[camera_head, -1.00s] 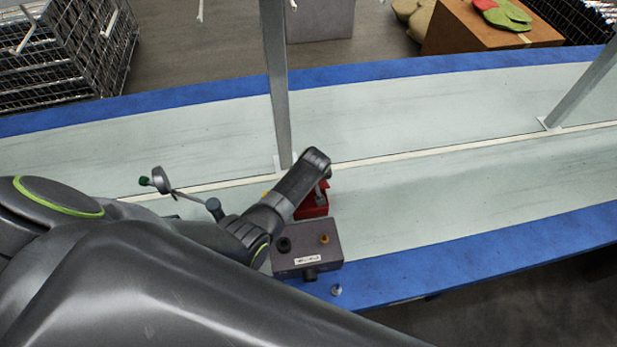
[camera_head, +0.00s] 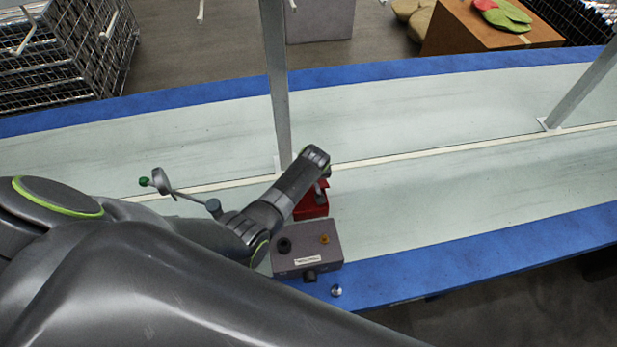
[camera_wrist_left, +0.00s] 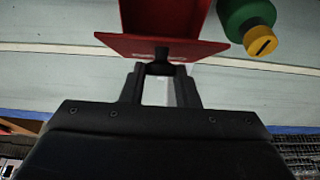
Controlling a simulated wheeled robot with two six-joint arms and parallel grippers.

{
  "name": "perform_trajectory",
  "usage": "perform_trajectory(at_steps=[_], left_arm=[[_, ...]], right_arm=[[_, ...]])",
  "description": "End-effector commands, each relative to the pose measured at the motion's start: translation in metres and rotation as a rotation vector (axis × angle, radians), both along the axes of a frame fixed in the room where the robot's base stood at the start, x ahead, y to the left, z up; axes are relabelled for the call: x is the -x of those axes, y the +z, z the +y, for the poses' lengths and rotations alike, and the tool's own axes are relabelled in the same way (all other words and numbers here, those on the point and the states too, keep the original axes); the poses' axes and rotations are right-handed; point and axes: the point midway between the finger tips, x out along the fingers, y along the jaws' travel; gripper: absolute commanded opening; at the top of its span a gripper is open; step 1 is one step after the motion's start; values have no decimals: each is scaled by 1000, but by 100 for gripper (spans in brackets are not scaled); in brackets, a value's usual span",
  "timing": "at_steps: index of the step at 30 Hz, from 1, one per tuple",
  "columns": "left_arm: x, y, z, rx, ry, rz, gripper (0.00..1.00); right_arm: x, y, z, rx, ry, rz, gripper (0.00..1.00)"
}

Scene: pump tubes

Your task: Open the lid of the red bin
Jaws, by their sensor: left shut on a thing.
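The red bin (camera_head: 311,207) stands on the pale table, partly covered by my left arm in the head view. In the left wrist view the red bin (camera_wrist_left: 160,17) is at the top, cut off by the edge. Its red lid (camera_wrist_left: 190,48) is a flat panel at the bin's near side, with a dark knob (camera_wrist_left: 161,56). My left gripper (camera_wrist_left: 160,71) is shut on this knob. I cannot tell exactly how far the lid is raised. In the head view the fingertips are mostly hidden behind the wrist. My right gripper is not in view.
A grey box (camera_head: 305,252) with knobs stands in front of the bin. A metal post (camera_head: 277,90) rises behind my wrist. The table to the right (camera_head: 460,190) is clear.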

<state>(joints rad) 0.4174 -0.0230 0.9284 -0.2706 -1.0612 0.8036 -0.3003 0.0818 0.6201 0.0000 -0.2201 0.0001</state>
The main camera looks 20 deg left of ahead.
Motion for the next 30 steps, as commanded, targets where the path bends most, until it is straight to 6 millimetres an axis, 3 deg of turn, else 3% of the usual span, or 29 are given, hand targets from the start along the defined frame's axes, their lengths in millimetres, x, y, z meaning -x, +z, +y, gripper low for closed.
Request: perform_trajectory(at_steps=[11, 30], left_arm=[[-23, 13, 15, 120, 2, 177, 0], [-53, 19, 35, 292, 1, 429, 0]], right_arm=[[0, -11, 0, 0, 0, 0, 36], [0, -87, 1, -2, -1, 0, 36]])
